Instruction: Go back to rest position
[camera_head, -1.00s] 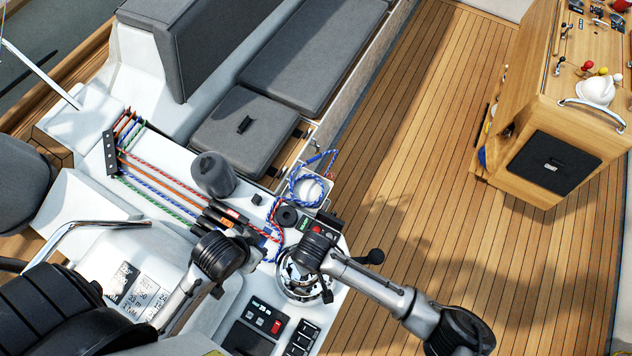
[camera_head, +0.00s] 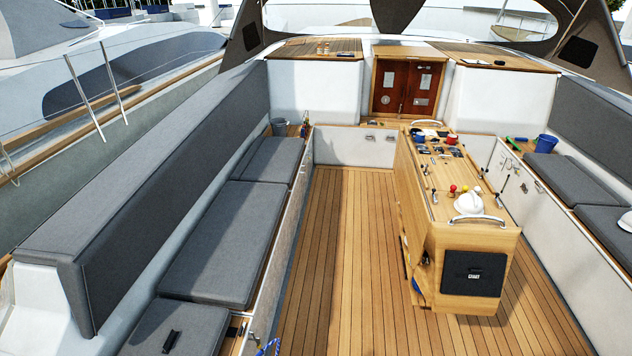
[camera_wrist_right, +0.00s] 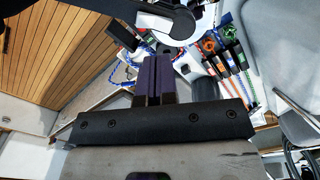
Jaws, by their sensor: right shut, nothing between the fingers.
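My right gripper (camera_wrist_right: 154,80) shows in the right wrist view, its two dark fingers side by side and closed with nothing between them. Beyond the fingers are part of a white console with red, blue and green ropes (camera_wrist_right: 219,50) and a dark winch drum (camera_wrist_right: 205,88). A white and black arm link of mine crosses the top of that view. Neither gripper shows in the head view, and my left gripper is not in view.
The head view shows the wooden cockpit floor (camera_head: 340,240), largely clear. Grey cushions (camera_head: 220,240) line the left bench. A wooden centre table (camera_head: 440,190) carries a white helmet (camera_head: 479,205). A blue bucket (camera_head: 545,143) stands on the right.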

